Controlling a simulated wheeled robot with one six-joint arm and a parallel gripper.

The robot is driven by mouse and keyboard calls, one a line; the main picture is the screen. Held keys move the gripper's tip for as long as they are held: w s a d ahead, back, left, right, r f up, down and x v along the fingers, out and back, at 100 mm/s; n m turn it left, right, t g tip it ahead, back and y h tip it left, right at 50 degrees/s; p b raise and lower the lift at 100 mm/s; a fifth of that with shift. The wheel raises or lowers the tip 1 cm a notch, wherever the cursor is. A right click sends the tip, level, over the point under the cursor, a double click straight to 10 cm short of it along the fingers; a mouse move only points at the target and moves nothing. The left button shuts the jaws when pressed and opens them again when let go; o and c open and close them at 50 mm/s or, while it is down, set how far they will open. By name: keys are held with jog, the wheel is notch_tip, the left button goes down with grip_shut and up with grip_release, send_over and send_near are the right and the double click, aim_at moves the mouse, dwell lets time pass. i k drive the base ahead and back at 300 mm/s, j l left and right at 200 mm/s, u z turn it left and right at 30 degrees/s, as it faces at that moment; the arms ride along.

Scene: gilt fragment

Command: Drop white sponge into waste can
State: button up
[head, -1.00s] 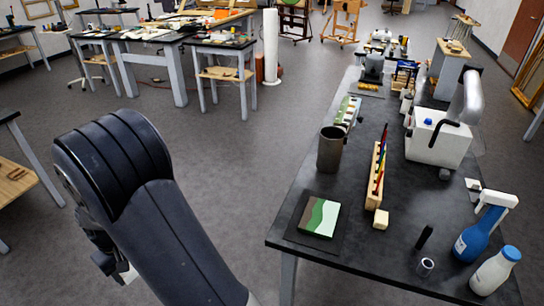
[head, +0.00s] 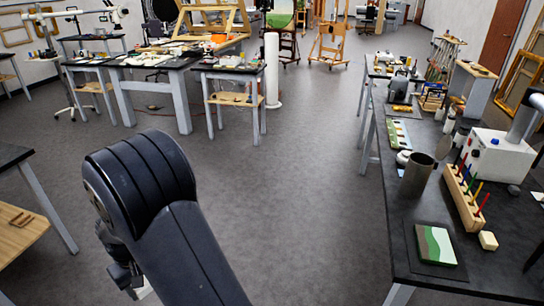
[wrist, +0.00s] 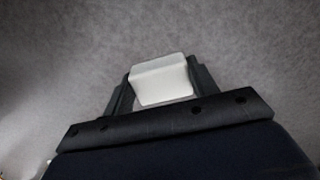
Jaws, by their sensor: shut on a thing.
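My gripper (wrist: 160,84) is shut on the white sponge (wrist: 163,80), a pale block squeezed between its two dark fingers in the wrist view. Only bare grey floor shows behind it there. In the head view my arm fills the lower left, over the floor and left of the black table. The gripper is mostly hidden behind the arm in that view. A grey-brown open cylinder (head: 416,176), which may be the waste can, stands upright on the black table at the right, well apart from my gripper. Its inside is not clearly visible.
The black table (head: 403,262) at the right also holds a wooden rack (head: 466,200) with coloured sticks, a painted panel (head: 436,245) and a cream block (head: 488,240). A wooden-shelved table (head: 22,232) stands at the left. Open floor (head: 290,180) lies between.

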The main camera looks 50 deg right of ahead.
aim_at(407, 192)
jog(key=i+l+z, duration=0.1)
jog(key=i+z, duration=0.15)
jog(key=z, duration=0.15)
jog(key=i+z, duration=0.2)
jog(key=z, duration=0.2)
jog(key=i+j+z, duration=0.1)
jog(key=i+z, duration=0.15)
jog(key=z, duration=0.15)
jog(key=i+j+z, duration=0.1)
jog(key=z, duration=0.3)
jog(key=i+z, duration=0.2)
jog(key=z, duration=0.2)
jog(key=i+j+z, duration=0.1)
jog(key=z, duration=0.3)
jog(key=i+j+z, duration=0.15)
jog(key=i+z, duration=0.2)
jog(key=i+j+z, duration=0.1)
jog(key=z, duration=0.3)
jog(key=j, duration=0.1)
